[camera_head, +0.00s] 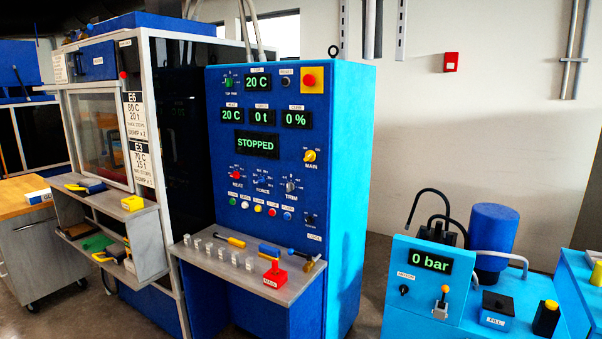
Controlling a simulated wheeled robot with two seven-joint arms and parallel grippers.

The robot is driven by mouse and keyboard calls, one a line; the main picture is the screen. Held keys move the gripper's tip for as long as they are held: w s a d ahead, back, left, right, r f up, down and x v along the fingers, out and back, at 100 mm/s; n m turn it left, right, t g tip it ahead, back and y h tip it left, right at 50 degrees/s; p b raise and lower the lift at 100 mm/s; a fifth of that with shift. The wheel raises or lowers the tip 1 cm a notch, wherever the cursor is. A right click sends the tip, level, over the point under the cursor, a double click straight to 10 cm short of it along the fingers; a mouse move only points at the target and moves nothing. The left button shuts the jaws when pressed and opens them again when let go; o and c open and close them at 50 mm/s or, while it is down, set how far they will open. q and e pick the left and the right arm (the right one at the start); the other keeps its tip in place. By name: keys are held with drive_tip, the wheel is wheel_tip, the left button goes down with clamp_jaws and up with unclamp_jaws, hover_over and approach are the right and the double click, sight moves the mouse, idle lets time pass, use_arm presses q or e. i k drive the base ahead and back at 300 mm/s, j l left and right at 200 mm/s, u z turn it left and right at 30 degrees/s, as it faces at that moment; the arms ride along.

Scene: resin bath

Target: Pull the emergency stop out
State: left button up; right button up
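The emergency stop (309,79) is a round red button on a square yellow plate, at the upper right of the blue control cabinet's front panel. I cannot tell from here whether the button is pressed in or out. The panel's green display (257,145) reads STOPPED. Smaller displays above it read 20 C, 20 C, 0 t and 0 %. Neither of my grippers shows in the head view.
A grey shelf (222,272) with several small blocks, hand tools and a red box (275,276) juts out below the panel. A machine with a side shelf (112,204) stands left. A light-blue pump unit (400,314) reading 0 bar stands right.

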sight(309, 80)
drive_tip(key=i+j+u, duration=0.15)
drive_tip(key=i+u, duration=0.2)
drive_tip(key=i, duration=0.7)
